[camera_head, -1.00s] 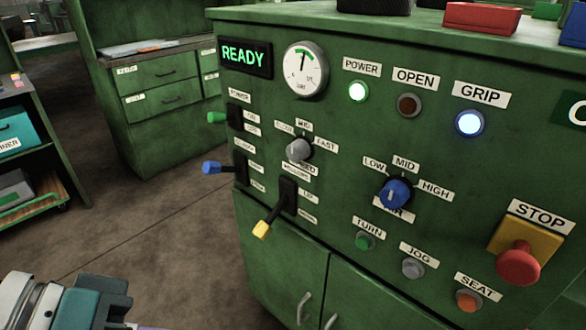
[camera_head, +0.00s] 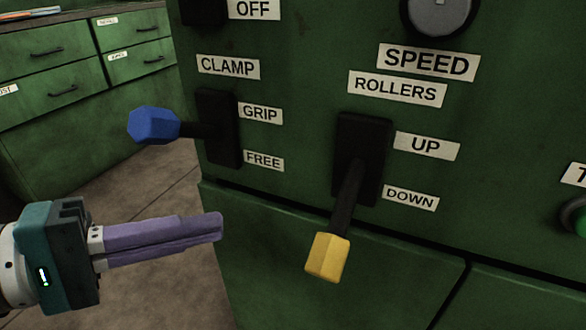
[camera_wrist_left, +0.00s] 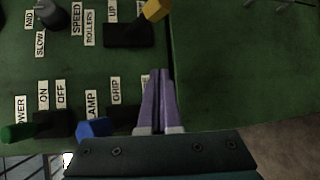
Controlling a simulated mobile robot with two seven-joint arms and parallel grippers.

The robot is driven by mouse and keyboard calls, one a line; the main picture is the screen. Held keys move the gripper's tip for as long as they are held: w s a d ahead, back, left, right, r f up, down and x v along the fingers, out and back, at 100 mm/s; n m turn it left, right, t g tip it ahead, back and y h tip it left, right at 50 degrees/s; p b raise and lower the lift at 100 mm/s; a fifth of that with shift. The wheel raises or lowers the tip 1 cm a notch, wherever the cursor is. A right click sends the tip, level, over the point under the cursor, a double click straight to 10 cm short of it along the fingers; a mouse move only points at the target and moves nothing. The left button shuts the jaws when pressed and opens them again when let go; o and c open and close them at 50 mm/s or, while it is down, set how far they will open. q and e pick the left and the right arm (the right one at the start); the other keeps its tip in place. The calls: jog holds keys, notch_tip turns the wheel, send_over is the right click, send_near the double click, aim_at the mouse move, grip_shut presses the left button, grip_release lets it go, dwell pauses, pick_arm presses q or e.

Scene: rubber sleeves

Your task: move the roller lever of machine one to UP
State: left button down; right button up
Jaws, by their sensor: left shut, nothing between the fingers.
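The roller lever (camera_head: 328,257) has a yellow knob on a black arm and points downward, towards the DOWN label (camera_head: 411,198). Its black slot plate (camera_head: 361,140) sits beside the ROLLERS and UP labels (camera_head: 426,145). The yellow knob also shows at the top of the left wrist view (camera_wrist_left: 156,10). My left gripper (camera_head: 220,226) is shut and empty, with purple fingers, left of the yellow knob and apart from it. In the left wrist view its fingertips (camera_wrist_left: 160,72) point towards the panel, below the roller lever. My right gripper is not in view.
The clamp lever (camera_head: 153,125) with a blue knob sticks out above my left gripper, beside the GRIP and FREE labels. A grey speed knob (camera_head: 440,15) is at the top. Green drawers (camera_head: 90,70) stand behind at left. Open floor lies left of the machine.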

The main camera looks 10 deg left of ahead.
aim_at(342, 214)
pick_arm(q)
jog(key=b+x, duration=0.2)
jog(key=x, duration=0.8)
jog(key=shift+s+d, duration=0.1)
jog(key=shift+d, duration=0.25)
jog(key=s, duration=0.2)
jog(key=s+d+p, duration=0.1)
jog(key=shift+s+r, duration=0.35)
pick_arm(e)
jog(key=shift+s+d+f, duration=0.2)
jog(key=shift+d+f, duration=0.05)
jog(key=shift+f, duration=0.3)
pick_arm(q)
jog(key=shift+a, duration=0.1)
